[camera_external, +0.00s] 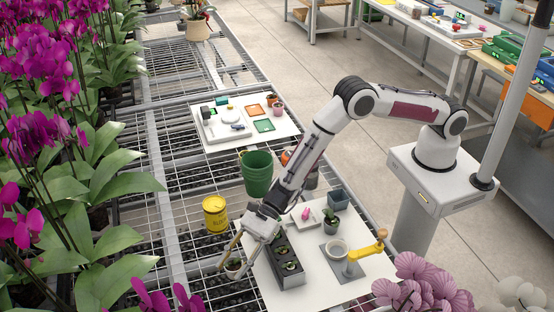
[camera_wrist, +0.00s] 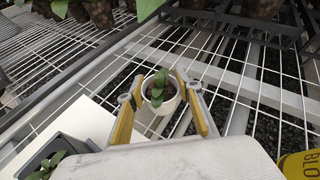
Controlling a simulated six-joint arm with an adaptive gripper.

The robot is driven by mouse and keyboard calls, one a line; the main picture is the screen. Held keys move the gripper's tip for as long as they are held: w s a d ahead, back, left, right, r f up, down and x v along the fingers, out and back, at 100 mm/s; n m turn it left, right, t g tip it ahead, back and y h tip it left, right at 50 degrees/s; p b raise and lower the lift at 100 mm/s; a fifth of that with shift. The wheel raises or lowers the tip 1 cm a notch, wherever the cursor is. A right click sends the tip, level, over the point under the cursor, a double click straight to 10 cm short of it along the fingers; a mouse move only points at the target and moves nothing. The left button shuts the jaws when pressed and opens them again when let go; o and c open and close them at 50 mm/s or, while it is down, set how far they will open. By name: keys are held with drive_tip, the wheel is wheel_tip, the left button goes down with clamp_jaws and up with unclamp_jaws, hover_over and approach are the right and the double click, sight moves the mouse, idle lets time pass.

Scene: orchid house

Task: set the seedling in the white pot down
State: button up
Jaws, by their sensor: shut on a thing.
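The seedling in the white pot (camera_external: 233,268) is held between the yellow-edged fingers of my gripper (camera_external: 236,259). In the wrist view the white pot (camera_wrist: 167,107), with green leaves and dark soil, sits upright between the two fingertips (camera_wrist: 161,96). The gripper is shut on it. The pot is over the wire-mesh bench (camera_external: 192,255), just left of the white board (camera_external: 315,292). I cannot tell whether its base touches the mesh. The fingers partly hide the pot in the external view.
A dark tray (camera_external: 290,278) with several seedlings lies on the board, right of my gripper. A yellow tin (camera_external: 215,216) and a green bucket (camera_external: 258,174) stand behind on the mesh. Orchids (camera_external: 100,240) crowd the left.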

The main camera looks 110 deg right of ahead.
drive_tip(key=shift+f, duration=0.3)
drive_tip(key=o, duration=1.1)
drive_tip(key=shift+r, duration=0.15)
drive_tip(key=shift+r, duration=0.5)
drive_tip(key=shift+v, duration=6)
